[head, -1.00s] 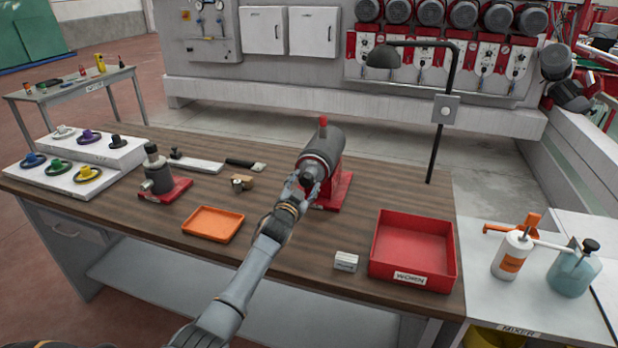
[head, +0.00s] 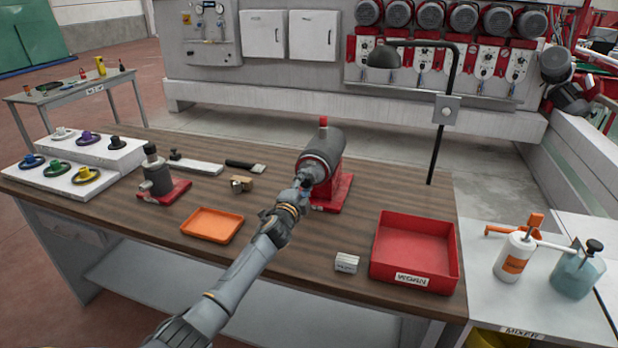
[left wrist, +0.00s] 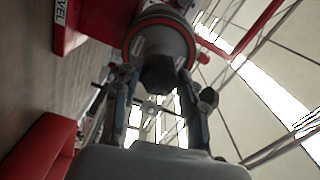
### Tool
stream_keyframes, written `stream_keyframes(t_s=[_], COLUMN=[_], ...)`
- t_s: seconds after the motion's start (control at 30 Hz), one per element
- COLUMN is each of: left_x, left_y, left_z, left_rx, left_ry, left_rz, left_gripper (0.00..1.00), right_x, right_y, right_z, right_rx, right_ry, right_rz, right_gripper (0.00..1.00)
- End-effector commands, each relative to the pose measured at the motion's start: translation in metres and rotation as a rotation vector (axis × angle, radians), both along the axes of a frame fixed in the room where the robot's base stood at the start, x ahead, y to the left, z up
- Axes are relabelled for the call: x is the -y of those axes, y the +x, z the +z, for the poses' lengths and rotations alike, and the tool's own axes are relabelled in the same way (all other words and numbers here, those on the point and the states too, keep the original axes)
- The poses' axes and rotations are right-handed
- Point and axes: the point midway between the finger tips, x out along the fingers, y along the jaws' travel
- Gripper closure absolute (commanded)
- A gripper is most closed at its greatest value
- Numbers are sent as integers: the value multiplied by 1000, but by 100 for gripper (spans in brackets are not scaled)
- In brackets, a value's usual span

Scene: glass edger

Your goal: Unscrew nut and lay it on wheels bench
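The dark nut (left wrist: 158,74) sits at the front of the grey spindle housing (left wrist: 160,40) in the left wrist view. The fingers of my left gripper (left wrist: 156,84) flank it on both sides; whether they press on it is unclear. In the head view my left gripper (head: 303,187) is at the front of the spindle (head: 322,152) on its red base, and hides the nut. A wooden bench (head: 115,212) carries the spindle and a white stepped rack of coloured wheels (head: 66,184). My right gripper is not in view.
On the bench are an orange tray (head: 212,224), a red "WORN" bin (head: 414,241), a small pale block (head: 346,262), a dark fixture (head: 158,180) and a brass piece (head: 241,184). A lamp post (head: 437,150) stands behind. A smaller table (head: 72,90) with a label is back left.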

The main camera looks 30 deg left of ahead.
Motion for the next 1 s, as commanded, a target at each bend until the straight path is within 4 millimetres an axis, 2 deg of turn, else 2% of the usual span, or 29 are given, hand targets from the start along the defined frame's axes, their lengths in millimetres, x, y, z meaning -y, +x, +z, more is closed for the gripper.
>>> stream_keyframes(t_s=[0.17,0.63,1.0], left_x=[0,0,0], left_y=[0,-1,-1], left_z=[0,2,-1], left_rx=[20,318,530], left_ry=[-84,-1322,-2201], left_rz=[1,1,0], left_gripper=[97,97,97], right_x=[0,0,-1], right_y=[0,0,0], right_z=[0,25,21], right_rx=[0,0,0], right_ry=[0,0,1], right_rz=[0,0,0], right_gripper=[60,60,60])
